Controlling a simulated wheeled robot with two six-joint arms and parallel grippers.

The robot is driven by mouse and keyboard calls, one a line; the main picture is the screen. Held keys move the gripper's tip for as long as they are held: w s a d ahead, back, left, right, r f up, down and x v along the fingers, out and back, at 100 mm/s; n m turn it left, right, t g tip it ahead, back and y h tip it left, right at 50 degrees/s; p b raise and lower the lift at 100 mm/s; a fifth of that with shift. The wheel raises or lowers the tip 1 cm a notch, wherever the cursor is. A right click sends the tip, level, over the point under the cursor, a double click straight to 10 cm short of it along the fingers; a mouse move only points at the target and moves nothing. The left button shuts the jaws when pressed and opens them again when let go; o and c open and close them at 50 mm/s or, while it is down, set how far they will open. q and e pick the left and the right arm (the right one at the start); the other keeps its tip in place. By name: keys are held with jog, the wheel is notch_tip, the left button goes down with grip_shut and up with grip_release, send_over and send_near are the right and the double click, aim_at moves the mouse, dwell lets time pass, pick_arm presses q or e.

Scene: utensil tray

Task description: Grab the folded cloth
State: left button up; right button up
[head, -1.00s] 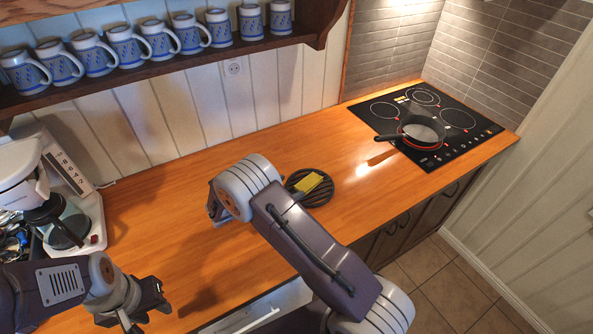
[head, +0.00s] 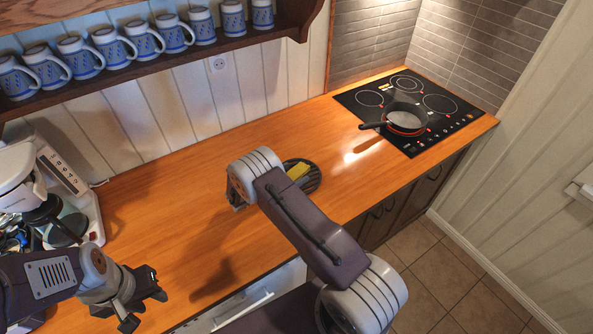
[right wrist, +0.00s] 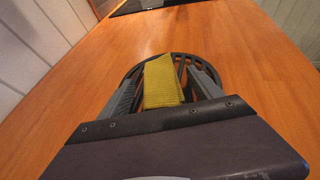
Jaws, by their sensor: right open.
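The folded cloth (head: 298,171) is yellow and lies on a dark round slatted trivet (head: 313,180) on the wooden counter. In the head view my right arm covers part of the trivet and hides the right gripper's fingers. In the right wrist view the cloth (right wrist: 163,88) lies lengthwise between the two grey fingers of my right gripper (right wrist: 163,76). The fingers are open, one on each side of the cloth, with a gap at each side. Whether they touch the trivet I cannot tell. My left gripper (head: 146,303) is open and empty at the lower left, far from the cloth.
A black pan (head: 405,118) sits on the stove (head: 436,100) at the right. A coffee maker (head: 75,210) stands at the left. Several blue-patterned mugs line the shelf (head: 180,55) above. The counter (head: 165,215) between coffee maker and trivet is clear.

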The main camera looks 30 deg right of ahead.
aim_at(296, 173)
jog(key=shift+s, duration=0.1)
jog(key=c, duration=1.4)
jog(key=r, duration=0.1)
jog(key=r+b, duration=0.1)
jog(key=r, duration=0.1)
jog(key=d+r, duration=0.1)
jog(key=shift+s+r, duration=0.3)
jog(key=s+d+r, duration=0.2)
jog(key=s+d+r+b, duration=0.1)
jog(key=s+d+r, duration=0.1)
jog(key=d, duration=0.1)
jog(key=s+d+r+b, duration=0.1)
jog(key=s+d+r, duration=0.1)
jog(key=s+d, duration=0.1)
jog(key=shift+r, duration=0.2)
